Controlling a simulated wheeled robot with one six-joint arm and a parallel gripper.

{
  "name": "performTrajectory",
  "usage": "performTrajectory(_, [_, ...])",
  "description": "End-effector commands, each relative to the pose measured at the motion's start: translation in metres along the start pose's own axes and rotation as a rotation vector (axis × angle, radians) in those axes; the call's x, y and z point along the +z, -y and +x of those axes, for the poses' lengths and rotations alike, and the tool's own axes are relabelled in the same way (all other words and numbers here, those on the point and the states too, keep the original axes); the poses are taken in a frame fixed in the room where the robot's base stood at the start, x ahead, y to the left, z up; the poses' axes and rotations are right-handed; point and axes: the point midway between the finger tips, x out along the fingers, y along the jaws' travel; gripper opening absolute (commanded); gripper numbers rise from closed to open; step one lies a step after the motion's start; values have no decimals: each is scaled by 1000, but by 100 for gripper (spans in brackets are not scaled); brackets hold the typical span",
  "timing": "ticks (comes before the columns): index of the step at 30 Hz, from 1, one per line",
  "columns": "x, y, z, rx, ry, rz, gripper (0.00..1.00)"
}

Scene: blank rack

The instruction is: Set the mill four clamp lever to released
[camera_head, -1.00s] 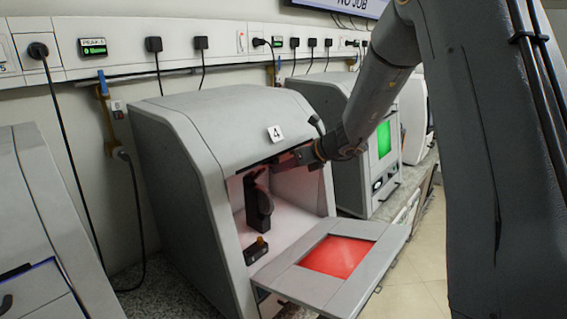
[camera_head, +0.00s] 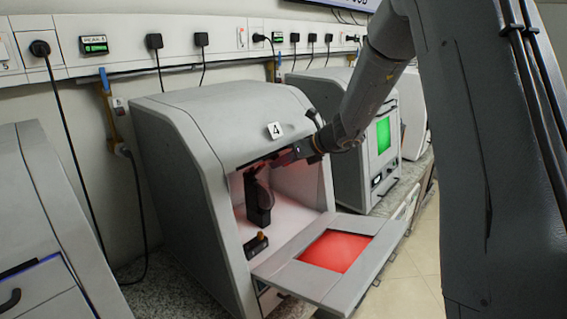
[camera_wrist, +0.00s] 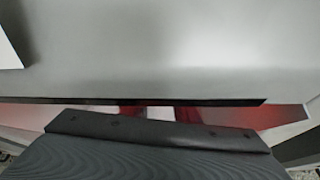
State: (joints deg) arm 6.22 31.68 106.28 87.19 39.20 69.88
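Mill four (camera_head: 190,130) is the grey machine with the "4" label, in the middle of the head view. Its front door (camera_head: 285,273) is folded down, with a red-lit window. Inside stand a dark upright fixture (camera_head: 258,197) and, near the front left of the opening, a small black block (camera_head: 256,249) with an orange-tipped knob (camera_head: 262,236), which may be the clamp lever. My gripper (camera_head: 278,159) reaches in under the top edge of the opening, above and apart from the knob. Its fingertips are hidden or too dark to read. The wrist view shows mainly the grey casing (camera_wrist: 180,50).
The opening's top edge (camera_wrist: 150,101) is very close to my gripper. The lowered door juts out in front. Another machine with a green window (camera_head: 383,135) stands to the right, and one (camera_head: 50,200) to the left. Floor at right is clear.

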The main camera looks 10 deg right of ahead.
Motion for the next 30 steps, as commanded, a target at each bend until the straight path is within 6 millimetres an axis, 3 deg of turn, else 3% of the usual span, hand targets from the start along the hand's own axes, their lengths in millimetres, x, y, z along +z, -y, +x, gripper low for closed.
performTrajectory(5, [0, 1, -9, -1, 1, 0, 28])
performTrajectory(18, [0, 1, -69, -2, 1, -1, 28])
performTrajectory(30, [0, 0, -78, 0, 0, 0, 28])
